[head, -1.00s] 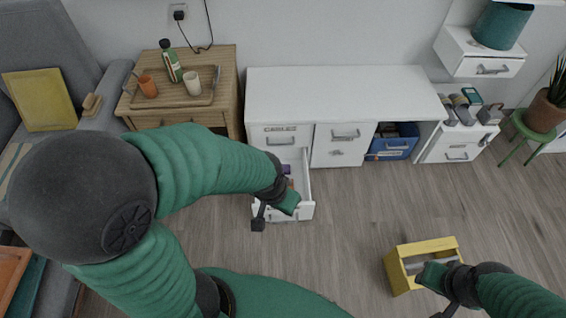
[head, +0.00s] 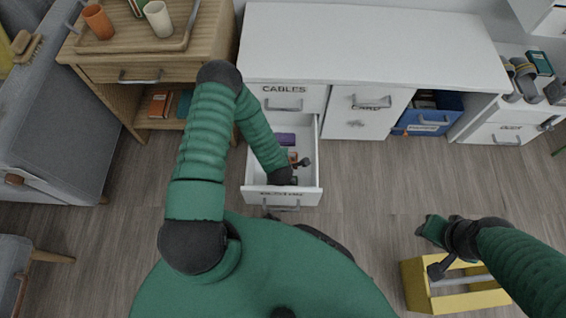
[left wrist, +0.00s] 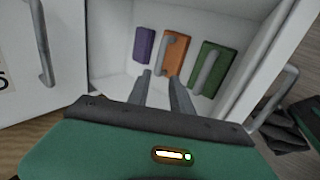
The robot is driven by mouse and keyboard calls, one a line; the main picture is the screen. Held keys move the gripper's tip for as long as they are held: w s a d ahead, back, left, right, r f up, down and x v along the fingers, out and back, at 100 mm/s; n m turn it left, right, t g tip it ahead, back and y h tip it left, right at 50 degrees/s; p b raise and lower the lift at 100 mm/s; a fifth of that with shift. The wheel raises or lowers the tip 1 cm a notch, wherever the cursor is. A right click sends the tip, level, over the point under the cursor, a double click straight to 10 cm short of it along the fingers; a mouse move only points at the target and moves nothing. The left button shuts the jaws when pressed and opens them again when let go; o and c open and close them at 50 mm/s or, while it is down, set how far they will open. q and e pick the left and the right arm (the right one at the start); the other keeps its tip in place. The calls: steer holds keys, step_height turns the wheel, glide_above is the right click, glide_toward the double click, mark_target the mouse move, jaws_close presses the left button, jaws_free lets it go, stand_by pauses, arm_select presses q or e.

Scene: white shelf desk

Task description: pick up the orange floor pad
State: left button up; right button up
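The orange pad (left wrist: 175,58) lies in the open white drawer (head: 255,150), between a purple pad (left wrist: 144,46) and a green pad (left wrist: 211,70). A grey handle crosses its face. In the head view the orange pad (head: 293,157) shows partly beside my left gripper (head: 302,164), which reaches into the drawer opening. In the left wrist view my left gripper (left wrist: 161,80) has its two fingers apart with nothing between them, pointing toward the purple and orange pads. My right gripper (head: 436,262) is above a yellow open-topped box (head: 455,302), and its finger opening is unclear.
The drawer's front and side walls surround the pads closely. Above it is a closed drawer labelled CABLES (head: 285,98) under the white desk top (head: 370,40). A blue bin (head: 433,115) sits in a cubby to the right. A wooden cabinet (head: 135,72) stands left.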

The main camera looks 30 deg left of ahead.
arm_select(q)
steer(key=b+x, duration=0.5)
steer(key=x, duration=0.5)
steer(key=shift+s+d, duration=0.1)
steer(key=shift+s, duration=0.05)
steer(key=b+x, duration=0.5)
steer(key=shift+f, duration=0.3)
steer(key=shift+r, duration=0.25)
jaws_close()
